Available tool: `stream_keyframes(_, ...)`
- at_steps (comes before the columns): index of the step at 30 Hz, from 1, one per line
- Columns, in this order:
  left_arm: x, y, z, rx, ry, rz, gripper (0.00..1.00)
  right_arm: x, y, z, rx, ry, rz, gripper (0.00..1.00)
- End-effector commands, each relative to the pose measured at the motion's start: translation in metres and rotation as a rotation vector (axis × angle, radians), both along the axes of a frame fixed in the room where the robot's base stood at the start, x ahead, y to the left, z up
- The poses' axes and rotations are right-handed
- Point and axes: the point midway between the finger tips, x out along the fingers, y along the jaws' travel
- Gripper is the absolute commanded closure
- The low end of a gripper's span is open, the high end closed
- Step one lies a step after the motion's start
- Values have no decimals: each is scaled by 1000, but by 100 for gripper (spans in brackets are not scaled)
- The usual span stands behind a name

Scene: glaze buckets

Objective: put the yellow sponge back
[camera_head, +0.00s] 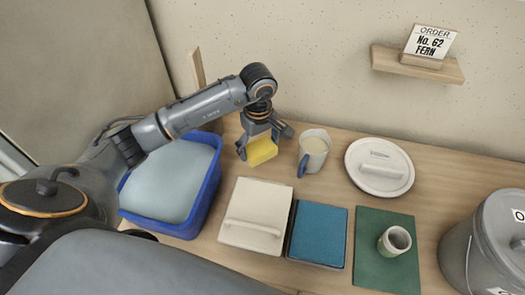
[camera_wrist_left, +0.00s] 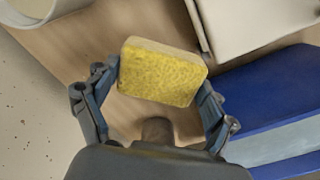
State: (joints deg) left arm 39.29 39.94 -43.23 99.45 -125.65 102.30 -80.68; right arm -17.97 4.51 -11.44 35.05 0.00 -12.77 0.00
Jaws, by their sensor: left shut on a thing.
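The yellow sponge (camera_head: 262,150) is a small block held between the fingers of my left gripper (camera_head: 260,140). The gripper is shut on it, at the back of the table between the blue tub and the cup. In the left wrist view the sponge (camera_wrist_left: 162,73) sits between both fingertips of the left gripper (camera_wrist_left: 160,88), its broad yellow face toward the camera. Wooden table surface shows around and beyond it. I cannot tell exactly how high it is above the table. My right gripper is not seen.
A blue tub (camera_head: 207,203) with pale liquid is at left. A white cup (camera_head: 314,147) with a blue handle stands right of the sponge. A cream lidded box (camera_head: 242,200), teal square (camera_head: 318,232), green mat (camera_head: 370,268), small pot (camera_head: 394,241), round lid (camera_head: 380,190) and grey bucket (camera_head: 465,250) fill the table.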

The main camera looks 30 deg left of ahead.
Motion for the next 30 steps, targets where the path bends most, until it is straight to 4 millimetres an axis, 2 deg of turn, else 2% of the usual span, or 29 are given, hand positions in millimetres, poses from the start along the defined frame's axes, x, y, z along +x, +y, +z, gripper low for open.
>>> stream_keyframes(1, 6, 2, -13, -1, 10, 2, 38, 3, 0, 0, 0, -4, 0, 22)
stream_keyframes(3, 16, 5, -25, -1, 8, 2, 38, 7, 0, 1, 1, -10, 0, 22)
stream_keyframes(7, 28, 8, -40, -1, 5, 0, 38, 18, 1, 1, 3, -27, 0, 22)
stream_keyframes(13, 37, 12, -52, -1, 5, -1, 38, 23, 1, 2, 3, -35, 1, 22)
stream_keyframes(18, 36, 11, -76, -3, 7, -2, 38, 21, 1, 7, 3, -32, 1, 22)
stream_keyframes(30, 38, 12, -85, 2, 3, -4, 38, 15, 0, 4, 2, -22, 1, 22)
